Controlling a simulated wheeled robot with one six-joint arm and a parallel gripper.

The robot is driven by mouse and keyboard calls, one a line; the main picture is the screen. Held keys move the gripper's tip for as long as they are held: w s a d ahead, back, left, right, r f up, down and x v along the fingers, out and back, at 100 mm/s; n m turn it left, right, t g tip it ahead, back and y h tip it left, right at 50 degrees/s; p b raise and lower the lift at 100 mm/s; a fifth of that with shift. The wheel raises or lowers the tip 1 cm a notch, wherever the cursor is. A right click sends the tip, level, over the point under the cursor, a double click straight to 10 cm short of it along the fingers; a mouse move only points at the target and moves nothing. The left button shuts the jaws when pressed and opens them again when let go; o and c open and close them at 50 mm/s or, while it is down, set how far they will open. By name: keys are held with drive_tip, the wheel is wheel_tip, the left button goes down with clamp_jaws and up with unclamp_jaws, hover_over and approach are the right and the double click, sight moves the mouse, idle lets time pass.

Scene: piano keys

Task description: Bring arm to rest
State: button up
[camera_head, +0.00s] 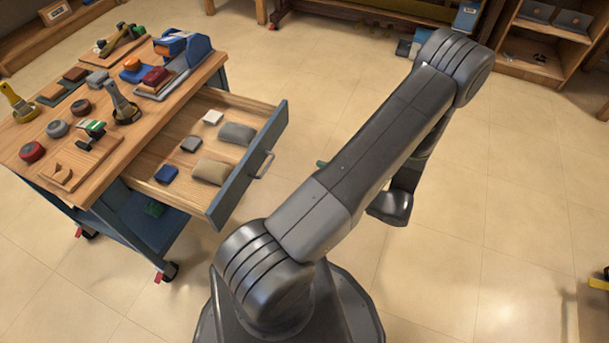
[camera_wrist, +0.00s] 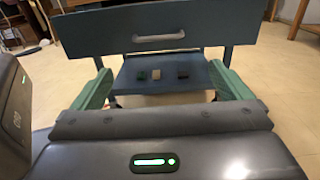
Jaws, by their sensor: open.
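My arm reaches up and away from its base in the head view, then folds down at the far elbow. My gripper (camera_wrist: 160,72) shows in the wrist view with its two green fingers spread wide and nothing between them. In the head view it is mostly hidden behind my arm; only a small green tip (camera_head: 321,163) shows at the arm's left edge. The gripper faces the blue drawer front (camera_wrist: 110,34) with its pale handle (camera_wrist: 158,38). It is apart from the drawer.
The workbench (camera_head: 60,190) at left carries blocks, tools and a blue device (camera_head: 184,47). Its drawer (camera_head: 245,172) is pulled out, holding several small pads. A lower shelf (camera_wrist: 135,87) holds three small blocks. Shelves (camera_head: 545,60) stand at the back right.

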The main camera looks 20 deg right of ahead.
drive_tip(key=shift+s+d, duration=0.2)
drive_tip(key=shift+d, duration=0.05)
drive_tip(key=shift+w+a, duration=0.1)
drive_tip(key=b+x, duration=0.2)
drive_tip(key=x, duration=1.2)
drive_tip(key=shift+r, duration=0.15)
